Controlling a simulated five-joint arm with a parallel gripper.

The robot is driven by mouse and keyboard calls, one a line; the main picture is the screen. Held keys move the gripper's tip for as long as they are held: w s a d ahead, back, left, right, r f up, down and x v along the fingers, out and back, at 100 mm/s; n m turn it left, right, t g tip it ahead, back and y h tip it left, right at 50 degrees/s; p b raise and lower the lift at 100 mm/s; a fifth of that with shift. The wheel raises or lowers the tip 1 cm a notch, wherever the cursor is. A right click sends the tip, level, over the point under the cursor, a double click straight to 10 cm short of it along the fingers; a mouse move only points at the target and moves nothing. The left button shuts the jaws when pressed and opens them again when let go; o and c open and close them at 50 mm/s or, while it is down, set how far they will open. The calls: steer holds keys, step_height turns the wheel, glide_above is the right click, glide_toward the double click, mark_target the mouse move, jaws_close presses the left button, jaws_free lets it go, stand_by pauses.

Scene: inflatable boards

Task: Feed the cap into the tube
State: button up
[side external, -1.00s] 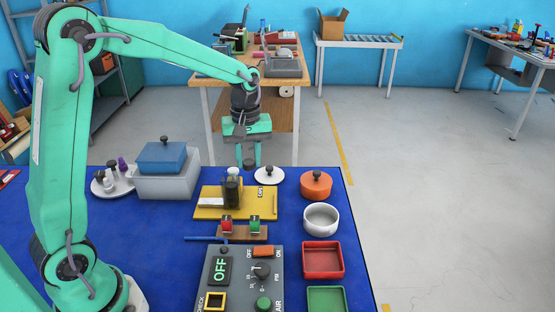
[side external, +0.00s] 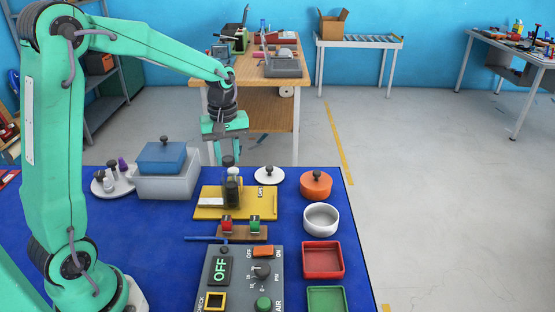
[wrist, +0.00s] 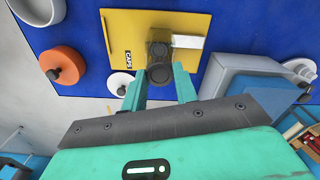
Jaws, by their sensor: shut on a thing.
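My gripper (side external: 225,156) is shut on a dark round cap (side external: 228,161) above the yellow board (side external: 263,211). In the wrist view, the cap (wrist: 159,74) sits between the two fingertips. The tube (side external: 233,190) looks dark and partly see-through and stands upright on the board. The cap appears just above the tube's top, slightly left of it in the side view. In the wrist view, the cap overlaps the tube (wrist: 160,47), so the tube's mouth is hidden. I cannot tell whether cap and tube touch.
A pale block (side external: 209,202) lies on the board beside the tube. A grey bin with a blue lid (side external: 162,155) stands left. A white lid (side external: 269,175), an orange pot (side external: 316,185) and a white bowl (side external: 320,218) stand right. A control panel (side external: 242,280) is in front.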

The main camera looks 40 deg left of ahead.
steer(key=shift+f, duration=1.85)
stand_by(0.4)
steer(key=o, duration=1.5)
steer(key=shift+r, duration=0.1)
steer(key=shift+r, duration=3.4)
